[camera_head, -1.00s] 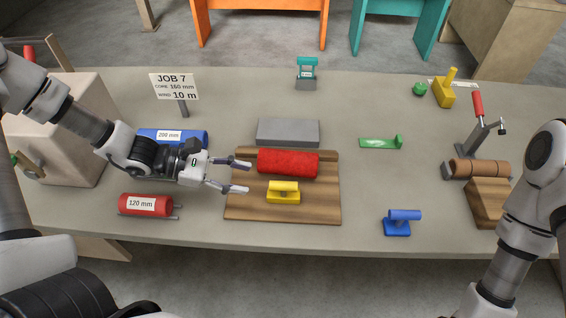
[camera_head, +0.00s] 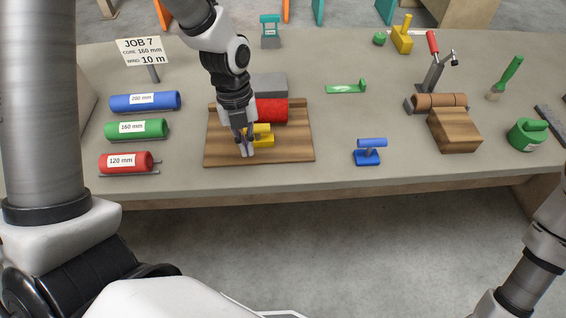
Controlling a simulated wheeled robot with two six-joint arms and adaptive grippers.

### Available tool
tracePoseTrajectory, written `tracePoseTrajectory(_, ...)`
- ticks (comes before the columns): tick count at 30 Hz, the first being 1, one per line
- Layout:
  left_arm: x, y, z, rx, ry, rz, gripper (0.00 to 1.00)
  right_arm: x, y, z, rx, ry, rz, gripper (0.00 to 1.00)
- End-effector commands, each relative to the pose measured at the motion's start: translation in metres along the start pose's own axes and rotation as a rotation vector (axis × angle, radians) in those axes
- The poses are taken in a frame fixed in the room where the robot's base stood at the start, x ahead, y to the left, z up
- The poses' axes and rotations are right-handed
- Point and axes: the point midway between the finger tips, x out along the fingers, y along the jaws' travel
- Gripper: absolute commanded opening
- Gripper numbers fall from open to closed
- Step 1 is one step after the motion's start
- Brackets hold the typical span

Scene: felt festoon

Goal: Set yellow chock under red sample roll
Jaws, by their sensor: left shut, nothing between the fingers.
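The red sample roll (camera_head: 273,110) lies on a wooden board (camera_head: 296,151) on the table, its left part hidden behind my left arm. The yellow chock (camera_head: 265,136) sits on the board just in front of the roll. I cannot tell whether the two touch. My left gripper (camera_head: 246,152) points down over the board at the chock's left side, shut and empty, covering part of the chock. My right gripper is out of view; only part of my right arm shows at the lower right.
A grey block (camera_head: 270,83) stands behind the roll. Labelled blue (camera_head: 145,101), green (camera_head: 137,129) and red (camera_head: 125,162) rolls lie left of the board.

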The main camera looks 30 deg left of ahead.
Motion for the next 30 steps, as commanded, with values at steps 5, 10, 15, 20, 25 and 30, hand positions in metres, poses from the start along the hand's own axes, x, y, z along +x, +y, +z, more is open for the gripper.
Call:
tracePoseTrajectory(5, -0.028, -0.017, 0.009, 0.098, -0.16, 0.071, 0.0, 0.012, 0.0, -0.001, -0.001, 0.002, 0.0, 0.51)
tracePoseTrajectory(10, -0.022, -0.017, 0.011, 0.096, -0.168, 0.066, 0.0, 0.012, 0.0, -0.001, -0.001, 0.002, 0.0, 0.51)
tracePoseTrajectory(15, 0.01, -0.015, 0.016, 0.094, -0.164, 0.067, 0.0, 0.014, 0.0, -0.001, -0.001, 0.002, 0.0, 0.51)
tracePoseTrajectory(20, 0.045, -0.013, 0.022, 0.094, -0.164, 0.066, 0.0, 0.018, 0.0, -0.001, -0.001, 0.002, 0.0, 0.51)
tracePoseTrajectory(25, 0.062, -0.014, 0.039, 0.091, -0.168, 0.059, 0.0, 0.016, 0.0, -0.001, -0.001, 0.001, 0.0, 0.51)
tracePoseTrajectory(30, 0.058, -0.016, 0.06, 0.091, -0.167, 0.061, 0.0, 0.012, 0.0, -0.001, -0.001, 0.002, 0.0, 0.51)
